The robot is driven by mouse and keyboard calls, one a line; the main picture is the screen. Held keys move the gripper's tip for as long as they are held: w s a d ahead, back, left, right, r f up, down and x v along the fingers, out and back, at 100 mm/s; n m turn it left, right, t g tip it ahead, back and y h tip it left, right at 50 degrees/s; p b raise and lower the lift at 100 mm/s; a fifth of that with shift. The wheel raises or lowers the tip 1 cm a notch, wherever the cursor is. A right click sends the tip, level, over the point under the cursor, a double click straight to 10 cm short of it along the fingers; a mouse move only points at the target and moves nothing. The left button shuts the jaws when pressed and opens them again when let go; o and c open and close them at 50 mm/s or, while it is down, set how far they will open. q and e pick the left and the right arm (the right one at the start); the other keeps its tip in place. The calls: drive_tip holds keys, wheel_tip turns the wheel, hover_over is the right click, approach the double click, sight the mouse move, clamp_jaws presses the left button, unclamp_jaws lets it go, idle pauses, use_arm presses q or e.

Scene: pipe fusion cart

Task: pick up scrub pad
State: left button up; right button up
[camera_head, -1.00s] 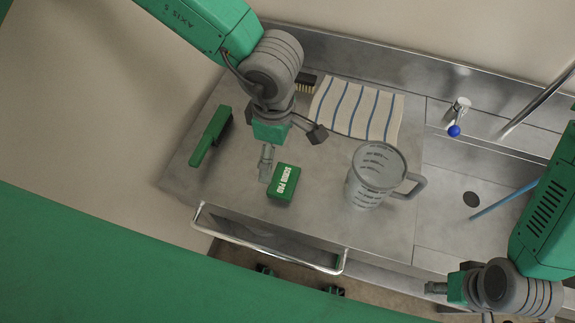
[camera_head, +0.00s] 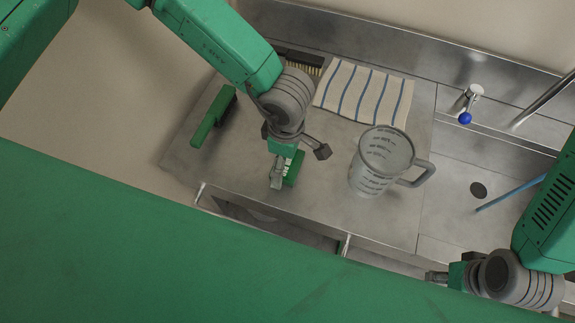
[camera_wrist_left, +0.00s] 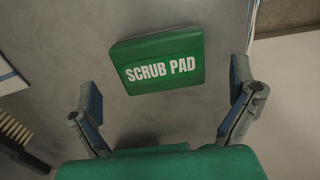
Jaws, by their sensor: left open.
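The scrub pad (camera_head: 294,167) is a small green block with white lettering on the steel counter. In the head view my left gripper partly covers it. In the left wrist view the scrub pad (camera_wrist_left: 158,62) lies ahead, between the lines of the two spread fingers and beyond their tips. My left gripper (camera_head: 278,179) is open and empty above the pad; its open fingers also show in the left wrist view (camera_wrist_left: 168,105). My right gripper (camera_head: 437,277) is at the lower right, away from the pad; its jaw state is unclear.
A grey measuring jug (camera_head: 380,165) stands right of the pad. A striped towel (camera_head: 365,96) lies behind. A green-handled brush (camera_head: 213,118) lies left, another brush (camera_head: 300,62) at the back. The sink (camera_head: 455,190) with a blue-tipped tap (camera_head: 467,112) is right. The counter (camera_head: 235,160) is bare left of the pad.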

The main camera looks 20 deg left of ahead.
sight(288, 163)
use_arm(q)
drive_tip(key=f+b, duration=0.2)
drive_tip(key=f, duration=0.1)
drive_tip(key=shift+d+b, duration=0.2)
drive_tip(key=shift+b, duration=0.1)
use_arm(e)
wheel_tip(288, 163, down, 4)
drive_tip(key=shift+r, duration=0.25)
use_arm(q)
drive_tip(key=shift+a+r, duration=0.1)
drive_tip(key=c, duration=1.2)
drive_tip(key=shift+o, duration=0.2)
wheel_tip(288, 163, up, 10)
